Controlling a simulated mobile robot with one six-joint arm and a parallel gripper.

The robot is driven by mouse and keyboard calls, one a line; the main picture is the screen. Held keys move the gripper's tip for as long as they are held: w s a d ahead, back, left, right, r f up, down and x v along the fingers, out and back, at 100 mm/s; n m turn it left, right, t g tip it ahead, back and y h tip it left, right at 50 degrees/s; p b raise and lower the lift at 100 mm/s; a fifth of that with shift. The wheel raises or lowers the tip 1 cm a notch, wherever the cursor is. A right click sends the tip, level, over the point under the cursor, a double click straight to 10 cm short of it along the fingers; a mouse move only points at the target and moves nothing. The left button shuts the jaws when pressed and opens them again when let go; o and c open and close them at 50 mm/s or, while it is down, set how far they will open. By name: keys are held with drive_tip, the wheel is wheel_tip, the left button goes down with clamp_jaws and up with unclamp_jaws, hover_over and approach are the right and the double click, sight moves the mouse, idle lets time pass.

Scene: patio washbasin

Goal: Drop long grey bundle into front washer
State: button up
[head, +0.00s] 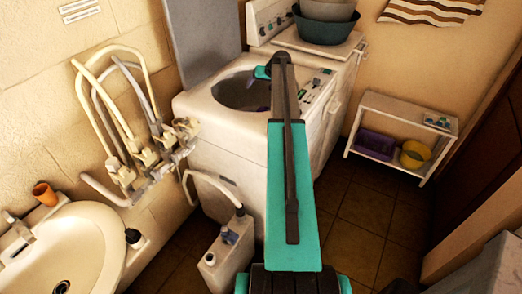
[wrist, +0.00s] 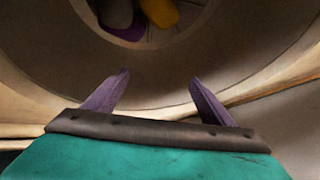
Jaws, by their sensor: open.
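The front washer (head: 225,140) is white, with its grey lid (head: 203,45) raised and its round tub (head: 237,92) open. My gripper (head: 257,108) is over the tub opening, partly hidden by my arm in the head view. In the wrist view its two purple fingers (wrist: 158,80) are spread apart with nothing between them. Deep in the tub lie a grey item (wrist: 116,12), a yellow item (wrist: 160,11) and something purple (wrist: 128,32), cut off by the top edge. The grey item looks like a bundle, but its full length is hidden.
Taps and hoses (head: 140,160) stick out from the left wall. A washbasin (head: 85,235) is front left and a white canister (head: 225,255) stands below. A low shelf (head: 400,115) is right; floor before it is clear.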

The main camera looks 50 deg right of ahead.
drive_tip(key=b+v, duration=0.4)
drive_tip(key=v, duration=1)
drive_tip(key=shift+w, duration=0.1)
idle(0.9)
